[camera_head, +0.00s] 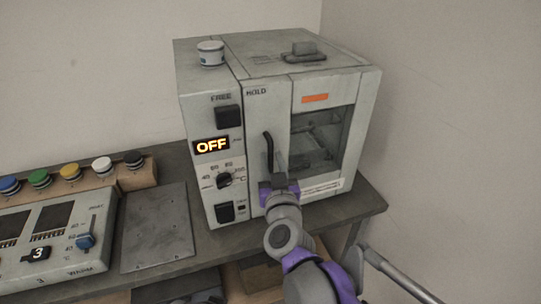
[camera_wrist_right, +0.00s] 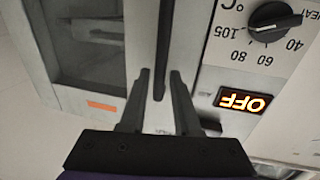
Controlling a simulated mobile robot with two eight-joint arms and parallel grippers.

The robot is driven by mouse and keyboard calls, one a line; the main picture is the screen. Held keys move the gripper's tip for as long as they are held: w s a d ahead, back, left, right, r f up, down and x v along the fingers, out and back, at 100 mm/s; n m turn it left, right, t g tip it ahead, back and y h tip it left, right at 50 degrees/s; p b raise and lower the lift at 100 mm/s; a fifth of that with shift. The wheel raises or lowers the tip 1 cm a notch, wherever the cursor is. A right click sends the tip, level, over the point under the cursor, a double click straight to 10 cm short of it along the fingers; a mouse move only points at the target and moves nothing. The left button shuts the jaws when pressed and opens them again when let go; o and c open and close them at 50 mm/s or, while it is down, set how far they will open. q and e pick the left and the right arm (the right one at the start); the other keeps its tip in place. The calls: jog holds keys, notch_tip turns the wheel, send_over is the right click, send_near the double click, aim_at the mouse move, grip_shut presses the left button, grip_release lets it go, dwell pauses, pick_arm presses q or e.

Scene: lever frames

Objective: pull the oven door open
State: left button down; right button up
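The oven (camera_head: 210,160) is a grey box on the bench, with its door (camera_head: 325,185) shut. The door has a window and an orange label. Its handle (camera_head: 268,148) is a dark upright bar at the door's left side. My right gripper (camera_head: 276,180) is at the lower part of the handle. In the right wrist view, which is upside down, the fingers (camera_wrist_right: 161,75) are open, one on each side of the handle (camera_wrist_right: 164,40). A thin gap shows on the left; contact on the right cannot be told. My left gripper is not in view.
The oven's display (camera_head: 211,145) reads OFF, above a temperature knob (camera_head: 224,180). A white-topped round knob or jar (camera_head: 210,53) sits on the oven. Several coloured buttons (camera_head: 70,172), a control box (camera_head: 60,240) and a flat grey plate (camera_head: 158,225) are on the bench left. A wall stands right.

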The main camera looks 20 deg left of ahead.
jog(key=shift+x, duration=1.25)
grip_shut()
dwell(0.5)
